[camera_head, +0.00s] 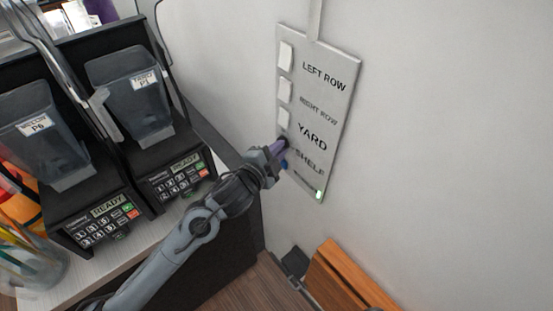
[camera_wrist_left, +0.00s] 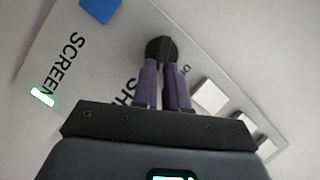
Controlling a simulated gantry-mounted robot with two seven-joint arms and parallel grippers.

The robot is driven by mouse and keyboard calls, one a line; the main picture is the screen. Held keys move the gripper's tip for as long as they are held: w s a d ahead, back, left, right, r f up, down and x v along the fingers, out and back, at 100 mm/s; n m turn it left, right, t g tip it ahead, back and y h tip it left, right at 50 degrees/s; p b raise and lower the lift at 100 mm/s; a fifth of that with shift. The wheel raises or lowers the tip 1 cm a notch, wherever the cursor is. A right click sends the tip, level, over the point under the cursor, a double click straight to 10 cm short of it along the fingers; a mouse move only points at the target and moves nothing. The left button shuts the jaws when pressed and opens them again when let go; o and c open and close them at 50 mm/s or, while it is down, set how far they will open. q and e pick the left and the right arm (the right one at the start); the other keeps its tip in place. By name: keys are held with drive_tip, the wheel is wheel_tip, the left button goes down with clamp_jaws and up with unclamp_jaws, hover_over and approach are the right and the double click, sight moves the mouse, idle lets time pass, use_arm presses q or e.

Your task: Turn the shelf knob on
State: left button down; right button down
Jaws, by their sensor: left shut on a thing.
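A pale control panel (camera_head: 338,108) is fixed to the wall, with labels LEFT ROW, RIGHT ROW, YARD and SHELF. The round black shelf knob (camera_wrist_left: 162,48) shows in the left wrist view, beyond my fingertips. My left gripper (camera_head: 278,147) reaches the panel's left edge beside the SHELF label, and its purple fingers (camera_wrist_left: 163,68) are closed on the knob. The fingers hide part of the knob, and its setting cannot be told. My right gripper is out of view.
White rocker switches (camera_head: 284,88) line the panel above the knob. A blue control (camera_wrist_left: 100,9) and a lit green light (camera_head: 319,194) sit lower on it. Two dark dispensers (camera_head: 133,95) stand on the counter at left. A wooden piece (camera_head: 345,280) lies below the panel.

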use_arm(q)
drive_tip(key=shift+s+d+f+m+t+b, duration=0.1)
drive_tip(key=shift+f+m+t+b, duration=0.25)
drive_tip(key=shift+m+b, duration=0.95)
drive_tip(key=shift+a+f+m+t+b, duration=0.15)
drive_tip(key=shift+m+t+b, duration=0.3)
drive_tip(key=shift+b, duration=1.6)
drive_tip(key=shift+s+d+f+m+t+b, duration=0.15)
drive_tip(key=shift+f+m+t+b, duration=0.2)
drive_tip(key=shift+m+b, duration=0.95)
drive_tip(key=shift+w+r+n+b, duration=0.1)
drive_tip(key=shift+n+b, duration=0.25)
drive_tip(key=shift+b, duration=0.05)
drive_tip(key=c, duration=1.2)
unclamp_jaws()
drive_tip(key=shift+o, duration=0.2)
drive_tip(key=v, duration=1)
drive_tip(key=shift+s+a+b, duration=0.25)
drive_tip(key=shift+s+b, duration=0.1)
